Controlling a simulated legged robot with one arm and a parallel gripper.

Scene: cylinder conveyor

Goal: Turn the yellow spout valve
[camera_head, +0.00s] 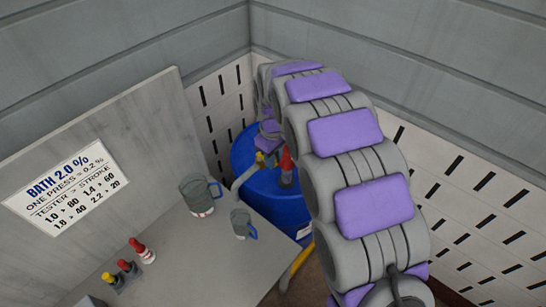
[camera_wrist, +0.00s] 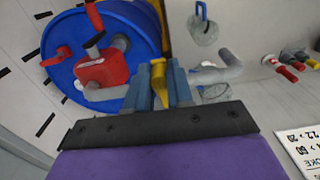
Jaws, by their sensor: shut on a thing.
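The yellow spout valve (camera_wrist: 158,76) stands between the two blue-grey fingers of my gripper (camera_wrist: 161,88) in the wrist view. My gripper is shut on it. In the head view a small part of the yellow valve (camera_head: 260,158) shows beside the blue drum (camera_head: 272,205), just under the end of my arm. My fingers are mostly hidden there by my own arm links. The grey spout (camera_head: 243,178) curves from near the valve toward the table. How far the valve is turned I cannot tell.
A red pump part (camera_head: 287,163) rises from the drum close to my gripper. A sign (camera_head: 68,190) hangs on the panel. Slotted walls (camera_head: 215,103) enclose the corner.

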